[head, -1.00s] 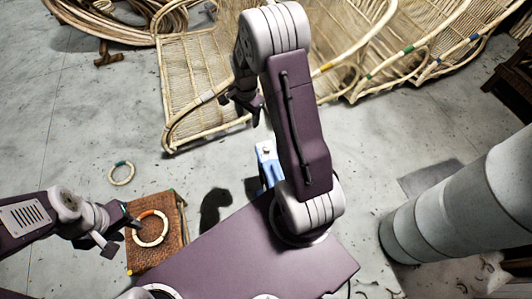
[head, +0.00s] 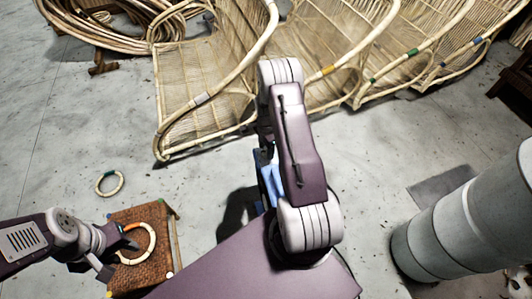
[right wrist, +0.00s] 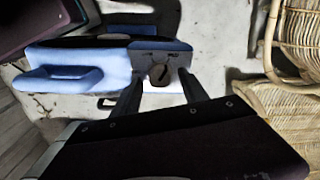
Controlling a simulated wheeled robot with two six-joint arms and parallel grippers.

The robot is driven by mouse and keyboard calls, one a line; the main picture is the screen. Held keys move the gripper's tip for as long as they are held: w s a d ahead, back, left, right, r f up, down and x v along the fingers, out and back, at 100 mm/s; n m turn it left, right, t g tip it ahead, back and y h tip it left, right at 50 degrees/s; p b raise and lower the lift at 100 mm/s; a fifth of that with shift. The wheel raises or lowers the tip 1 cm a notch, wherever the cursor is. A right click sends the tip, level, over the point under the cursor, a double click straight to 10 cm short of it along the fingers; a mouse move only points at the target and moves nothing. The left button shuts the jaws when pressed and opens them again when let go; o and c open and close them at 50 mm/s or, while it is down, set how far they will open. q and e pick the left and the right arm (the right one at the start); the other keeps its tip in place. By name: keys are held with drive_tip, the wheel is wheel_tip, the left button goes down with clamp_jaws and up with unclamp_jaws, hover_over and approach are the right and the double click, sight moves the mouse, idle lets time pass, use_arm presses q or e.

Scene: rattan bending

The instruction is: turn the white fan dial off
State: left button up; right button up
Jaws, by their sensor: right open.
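The blue fan unit (right wrist: 75,65) fills the left and middle of the right wrist view. Its end panel carries a round dark dial (right wrist: 159,75); I see no white dial. The tips of my right gripper (right wrist: 160,88) are open, one on each side of the dial's lower part, with a gap to it. I cannot tell how far they are from the panel. In the head view the blue unit (head: 270,180) is mostly hidden behind my right arm, which also hides most of that gripper. My left gripper (head: 115,255) is beside a pale ring (head: 136,243); its jaw gap is unclear.
The pale ring lies on a woven stool (head: 145,275). A second ring (head: 109,183) lies on the floor. Rattan chair frames (head: 200,90) line the back, with a cane coil (head: 110,25) at upper left. A thick grey column (head: 440,220) stands at right.

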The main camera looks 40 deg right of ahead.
drive_tip(key=shift+f, duration=0.5)
clamp_jaws()
